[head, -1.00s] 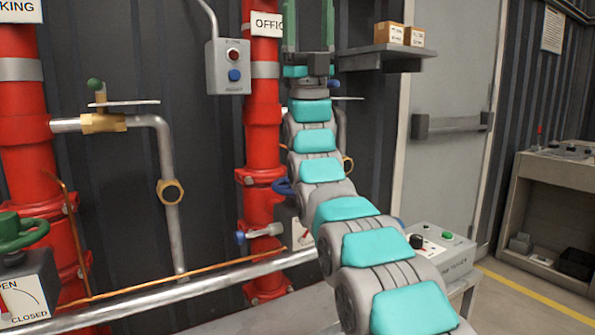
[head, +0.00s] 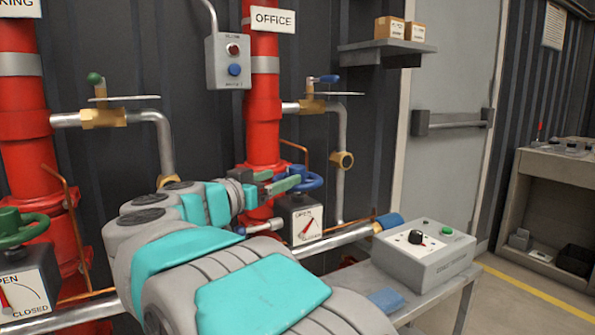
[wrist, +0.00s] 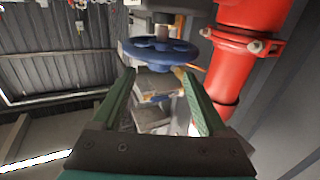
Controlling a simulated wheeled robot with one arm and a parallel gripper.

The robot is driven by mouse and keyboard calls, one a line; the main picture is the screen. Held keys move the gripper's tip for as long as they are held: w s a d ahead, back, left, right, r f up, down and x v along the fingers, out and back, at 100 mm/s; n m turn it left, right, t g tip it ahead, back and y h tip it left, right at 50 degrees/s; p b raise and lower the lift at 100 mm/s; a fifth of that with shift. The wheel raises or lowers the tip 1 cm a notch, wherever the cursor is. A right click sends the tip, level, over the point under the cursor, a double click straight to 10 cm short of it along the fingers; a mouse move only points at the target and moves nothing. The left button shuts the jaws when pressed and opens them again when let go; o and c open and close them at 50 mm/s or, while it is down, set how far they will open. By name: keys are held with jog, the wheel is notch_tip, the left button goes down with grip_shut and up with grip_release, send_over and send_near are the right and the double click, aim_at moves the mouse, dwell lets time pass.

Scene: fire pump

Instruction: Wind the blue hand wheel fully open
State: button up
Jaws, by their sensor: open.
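The blue hand wheel (head: 310,179) sits on top of a valve box (head: 301,222) with a dial and a red needle, in front of the red OFFICE pipe. My gripper (head: 282,178) is at the wheel's left side in the head view, and its fingers hide part of the rim. In the wrist view the wheel (wrist: 158,52) lies just beyond the fingertips, and my gripper (wrist: 157,78) is open with nothing between its fingers. I cannot tell whether a fingertip touches the rim. The dial's small lettering is hard to read.
A grey control box (head: 424,252) stands on a metal bench at right. A green hand wheel (head: 22,228) is at far left. The red OFFICE pipe (head: 263,130) rises behind my gripper, with a blue-handled valve (head: 314,103) beside it. A silver pipe runs low across the front.

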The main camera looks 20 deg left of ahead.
aim_at(292, 172)
jog(key=x, duration=0.7)
jog(key=shift+w+d, duration=0.1)
jog(key=shift+w, duration=0.15)
jog(key=shift+c, duration=0.3)
grip_shut()
